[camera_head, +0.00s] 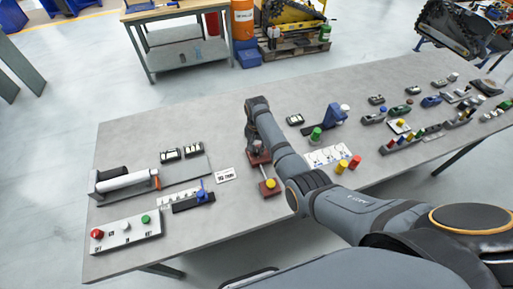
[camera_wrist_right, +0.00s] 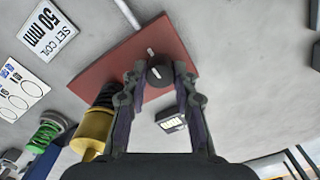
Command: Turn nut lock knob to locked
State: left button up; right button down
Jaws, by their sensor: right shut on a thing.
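The nut lock knob (camera_wrist_right: 160,73) is a small black round knob with a pale line on its top. It stands on a dark red plate (camera_wrist_right: 110,66), which has a white mark beyond the knob. My right gripper (camera_wrist_right: 160,80) has its two fingers closed around the knob. In the head view my right gripper (camera_head: 257,146) points down at the red plate (camera_head: 263,160), and the knob is mostly hidden there. The knob's locked or unlocked marking is not readable. My left gripper is not in view.
A yellow cylinder with a dark spring (camera_wrist_right: 95,125) stands close beside the fingers. A "SET COIL 50 mm" card (camera_wrist_right: 47,30) lies nearby. A lever fixture (camera_head: 125,181) and a button panel (camera_head: 126,231) are at left. Several small parts crowd the table's right side.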

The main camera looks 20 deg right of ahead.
jog(key=shift+r+n+p, duration=0.15)
jog(key=shift+n+p, duration=0.55)
jog(key=shift+n, duration=0.3)
jog(key=shift+n+p, duration=0.45)
jog(key=shift+n, duration=0.35)
jog(key=n+p, duration=0.1)
jog(key=n, duration=0.3)
jog(key=shift+n+p, duration=0.3)
jog(key=shift+p, duration=0.1)
jog(key=n+p, duration=0.1)
jog(key=n, duration=0.3)
jog(key=shift+n, duration=0.3)
jog(key=n+p, duration=0.1)
jog(key=n, duration=0.3)
jog(key=shift+w+n, duration=0.1)
jog(key=shift+n, duration=0.6)
jog(key=c, duration=1.1)
grip_release()
jog(key=shift+o, duration=0.2)
